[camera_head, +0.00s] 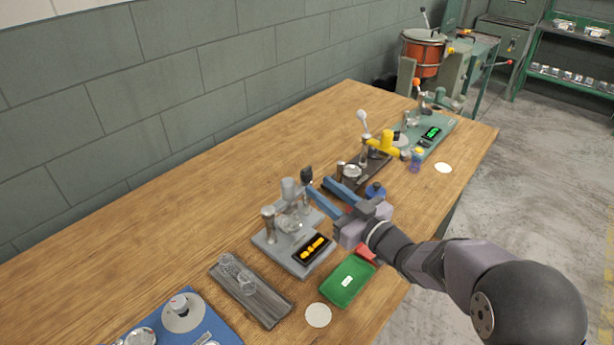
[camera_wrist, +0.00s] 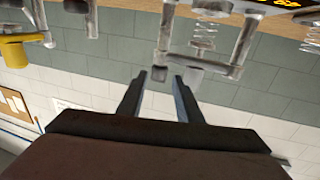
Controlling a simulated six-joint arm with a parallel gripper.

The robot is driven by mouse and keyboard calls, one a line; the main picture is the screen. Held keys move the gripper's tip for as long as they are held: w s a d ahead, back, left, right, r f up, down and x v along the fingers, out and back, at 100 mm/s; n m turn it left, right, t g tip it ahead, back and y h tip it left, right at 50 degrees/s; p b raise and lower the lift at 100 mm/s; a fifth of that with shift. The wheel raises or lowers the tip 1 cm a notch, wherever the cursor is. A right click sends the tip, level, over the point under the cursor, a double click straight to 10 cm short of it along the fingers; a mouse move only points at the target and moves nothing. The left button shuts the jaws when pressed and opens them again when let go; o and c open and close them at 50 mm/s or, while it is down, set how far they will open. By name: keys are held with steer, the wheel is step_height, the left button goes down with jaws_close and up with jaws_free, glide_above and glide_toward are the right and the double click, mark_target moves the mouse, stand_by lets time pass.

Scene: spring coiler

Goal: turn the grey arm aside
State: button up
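The grey machine (camera_head: 287,244) with an orange display stands on the bench in the middle of the head view. Its grey arm is a cranked bar (camera_wrist: 206,66) in the wrist view, running from one upright to a short end near my fingertips. A dark knob (camera_head: 306,174) and a pale grey handle (camera_head: 288,189) rise at the machine's back. My gripper (camera_head: 317,185) is open beside the dark knob. In the wrist view the fingertips (camera_wrist: 162,75) are apart, with the bar's left end just beyond them. I cannot tell whether they touch it.
A dark machine with a yellow handle (camera_head: 388,143) and a teal machine with a green display (camera_head: 432,132) stand further back. A green tray (camera_head: 347,281), a grey spring tray (camera_head: 248,290) and a blue machine (camera_head: 215,326) are nearer.

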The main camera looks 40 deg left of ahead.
mark_target(311, 179)
steer(key=shift+w+a+p, duration=0.25)
steer(key=shift+a+p, duration=0.05)
steer(key=shift+a, duration=0.8)
steer(key=shift+w+a+p, duration=0.2)
steer(key=shift+a+p, duration=0.05)
steer(key=shift+a, duration=0.9)
steer(key=shift+w+a+p, duration=0.25)
steer(key=shift+a+p, duration=0.05)
steer(key=shift+a, duration=0.8)
jaws_close()
